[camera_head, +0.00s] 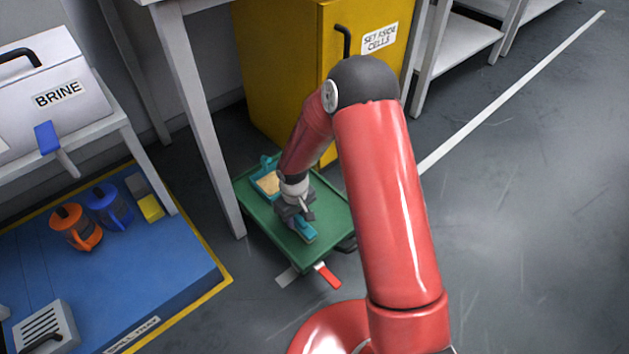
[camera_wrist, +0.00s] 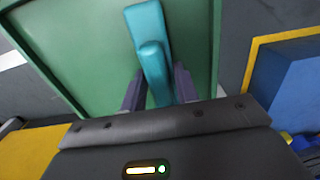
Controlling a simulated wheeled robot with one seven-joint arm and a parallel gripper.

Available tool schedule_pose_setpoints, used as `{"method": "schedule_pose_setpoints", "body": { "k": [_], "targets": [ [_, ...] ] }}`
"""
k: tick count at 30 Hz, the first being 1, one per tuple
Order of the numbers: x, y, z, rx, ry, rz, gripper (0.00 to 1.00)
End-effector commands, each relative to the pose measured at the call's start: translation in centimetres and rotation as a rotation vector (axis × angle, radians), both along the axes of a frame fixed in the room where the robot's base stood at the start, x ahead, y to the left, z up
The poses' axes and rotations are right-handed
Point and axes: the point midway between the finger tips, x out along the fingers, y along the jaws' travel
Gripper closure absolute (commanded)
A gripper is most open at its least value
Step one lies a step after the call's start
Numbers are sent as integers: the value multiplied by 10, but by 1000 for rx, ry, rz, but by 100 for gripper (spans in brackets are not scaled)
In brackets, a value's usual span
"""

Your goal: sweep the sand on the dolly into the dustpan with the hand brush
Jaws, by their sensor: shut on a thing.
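The green dolly (camera_head: 328,208) stands on the floor in front of the yellow cabinet. A teal dustpan (camera_head: 267,163) lies at its back left, with tan sand (camera_head: 269,183) in its pan. My gripper (camera_head: 298,211) is low over the dolly's front half, shut on the teal hand brush (camera_head: 306,232). In the wrist view the brush (camera_wrist: 148,22) runs up from between the two fingers (camera_wrist: 158,90) over the green deck. Its bristles are hidden, so I cannot tell whether they touch the deck. I see no loose sand on the visible deck; my arm hides part of it.
A yellow cabinet (camera_head: 285,60) stands behind the dolly, and a grey table leg (camera_head: 205,130) is close at its left. A blue spill tray (camera_head: 150,265) with jugs lies left. Floor to the right is clear.

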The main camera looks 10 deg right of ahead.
Motion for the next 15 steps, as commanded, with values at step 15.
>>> {"method": "schedule_pose_setpoints", "body": {
  "k": [15],
  "targets": [
    [3, 5, 56, 0, 0, -2, 91]
  ]
}}
